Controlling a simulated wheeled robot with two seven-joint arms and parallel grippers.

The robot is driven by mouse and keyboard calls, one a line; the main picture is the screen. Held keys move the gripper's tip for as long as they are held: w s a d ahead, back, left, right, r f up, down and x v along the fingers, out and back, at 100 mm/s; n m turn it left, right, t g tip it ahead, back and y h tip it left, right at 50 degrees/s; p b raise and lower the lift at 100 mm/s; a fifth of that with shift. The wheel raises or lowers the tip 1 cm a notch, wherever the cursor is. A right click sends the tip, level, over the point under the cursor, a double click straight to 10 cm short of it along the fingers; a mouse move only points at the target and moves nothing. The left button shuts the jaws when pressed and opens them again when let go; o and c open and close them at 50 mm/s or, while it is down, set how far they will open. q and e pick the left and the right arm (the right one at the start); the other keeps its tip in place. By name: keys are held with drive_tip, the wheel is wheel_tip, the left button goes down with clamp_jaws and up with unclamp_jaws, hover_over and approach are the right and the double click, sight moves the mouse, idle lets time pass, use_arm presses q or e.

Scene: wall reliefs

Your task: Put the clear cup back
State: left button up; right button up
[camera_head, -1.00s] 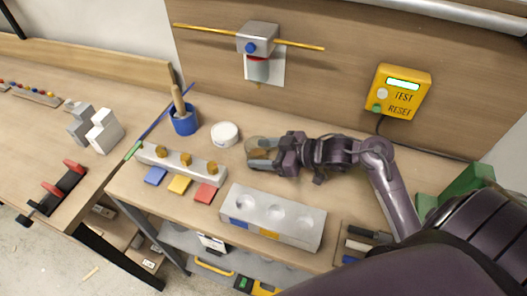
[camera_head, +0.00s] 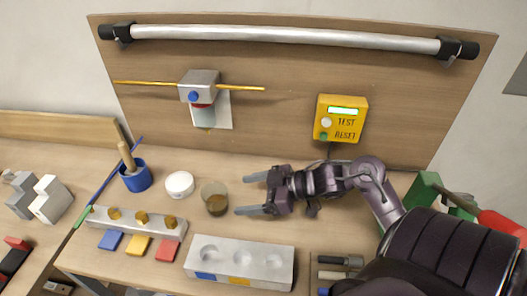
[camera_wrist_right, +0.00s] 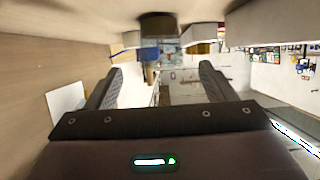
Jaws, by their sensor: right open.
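The clear cup (camera_head: 214,196) stands on the wooden bench, see-through with a brownish look inside. My left gripper is not in view.
A blue holder with a wooden-handled tool (camera_head: 136,178) stands at the left. A grey rail with brass knobs (camera_head: 138,220) lies in front. A wall device with a blue button (camera_head: 198,90) and a yellow TEST/RESET box (camera_head: 340,118) hang on the backboard.

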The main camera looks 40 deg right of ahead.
drive_tip(key=shift+v, duration=2.1)
